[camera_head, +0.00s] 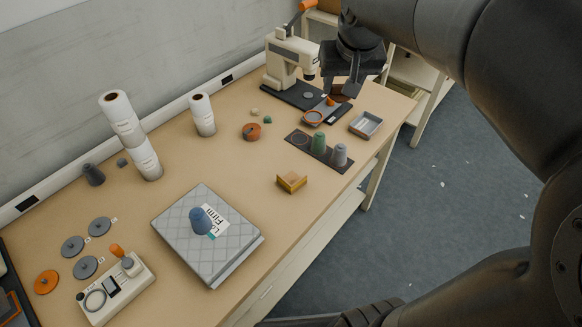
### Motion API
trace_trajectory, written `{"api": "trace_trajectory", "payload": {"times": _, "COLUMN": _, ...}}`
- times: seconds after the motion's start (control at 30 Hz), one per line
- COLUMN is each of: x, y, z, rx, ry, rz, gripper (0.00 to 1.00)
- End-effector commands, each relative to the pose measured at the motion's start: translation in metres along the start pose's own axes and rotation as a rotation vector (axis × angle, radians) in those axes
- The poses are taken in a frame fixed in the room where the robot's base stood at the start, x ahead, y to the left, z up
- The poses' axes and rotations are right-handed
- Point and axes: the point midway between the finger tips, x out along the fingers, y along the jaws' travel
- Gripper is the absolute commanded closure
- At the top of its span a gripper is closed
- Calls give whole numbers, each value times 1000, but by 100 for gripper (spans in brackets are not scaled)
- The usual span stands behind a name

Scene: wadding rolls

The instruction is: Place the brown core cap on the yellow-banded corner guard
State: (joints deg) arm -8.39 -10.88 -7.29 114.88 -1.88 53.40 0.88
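My gripper (340,88) is at the upper right, above the back right part of the table. A small brown piece, which looks like the brown core cap (341,90), shows between its fingers, and the gripper appears shut on it. The fingers hide part of the cap. The corner guard (291,182), a small tan and yellow angled block, sits on the table right of centre. My gripper is well behind and to the right of it, apart from it. The yellow band is too small to make out clearly.
An orange-ringed device (314,117) and a grey tray (366,125) lie below my gripper, beside a cream press (288,58). A dark strip (318,152) with green and grey cones stands behind the guard. A quilted pad (180,232) lies front left. Table around the guard is clear.

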Motion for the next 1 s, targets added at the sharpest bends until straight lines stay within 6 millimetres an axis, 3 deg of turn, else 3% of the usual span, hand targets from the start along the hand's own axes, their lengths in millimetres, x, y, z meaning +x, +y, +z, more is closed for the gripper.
{"api": "trace_trajectory", "payload": {"times": 0.07, "x": 0, "y": 12, "z": 12, "rx": 19, "ry": 0, "rz": 7, "gripper": 77}}
{"api": "trace_trajectory", "payload": {"times": 0.27, "x": 47, "y": 10, "z": 31, "rx": 16, "ry": -8, "rz": 7, "gripper": 77}}
{"api": "trace_trajectory", "payload": {"times": 0.6, "x": 142, "y": 10, "z": 71, "rx": 16, "ry": -7, "rz": 7, "gripper": 77}}
{"api": "trace_trajectory", "payload": {"times": 0.77, "x": 164, "y": 9, "z": 79, "rx": 15, "ry": -4, "rz": 7, "gripper": 77}}
{"api": "trace_trajectory", "payload": {"times": 0.87, "x": 173, "y": 1, "z": 79, "rx": 12, "ry": -4, "rz": 7, "gripper": 77}}
{"api": "trace_trajectory", "payload": {"times": 1.0, "x": 193, "y": -25, "z": 77, "rx": 8, "ry": -5, "rz": 6, "gripper": 77}}
